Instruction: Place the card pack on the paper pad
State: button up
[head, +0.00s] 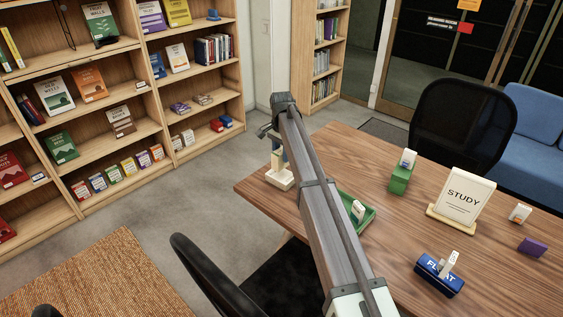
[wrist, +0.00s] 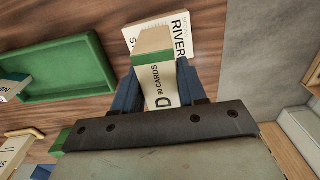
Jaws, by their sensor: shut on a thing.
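The card pack (wrist: 153,72) is cream with a green end and the lettering "CARDS". My gripper (wrist: 158,88) is shut on it, with a blue finger on each side. In the head view, my gripper (head: 277,150) is over the table's left end. A cream-white block lettered "RIVER" (wrist: 172,25), which looks like the paper pad, lies on the table just beyond the pack in the wrist view; it also shows under my gripper in the head view (head: 281,180). I cannot tell whether the pack touches it. My arm and gripper hide part of the head view there.
A green tray (head: 366,221) with a small pale item lies right of the pad. A green block (head: 400,180), a "STUDY" sign (head: 463,196), a blue "FLOAT" block (head: 436,278) and a purple box (head: 532,247) stand farther right. The wooden table (head: 330,150) has bare room behind the tray.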

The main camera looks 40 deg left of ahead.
aim_at(281, 160)
jog(key=shift+f, duration=1.85)
jog(key=shift+f, duration=0.15)
jog(key=o, duration=1.1)
notch_tip(281, 160, up, 12)
jog(key=shift+r, duration=0.15)
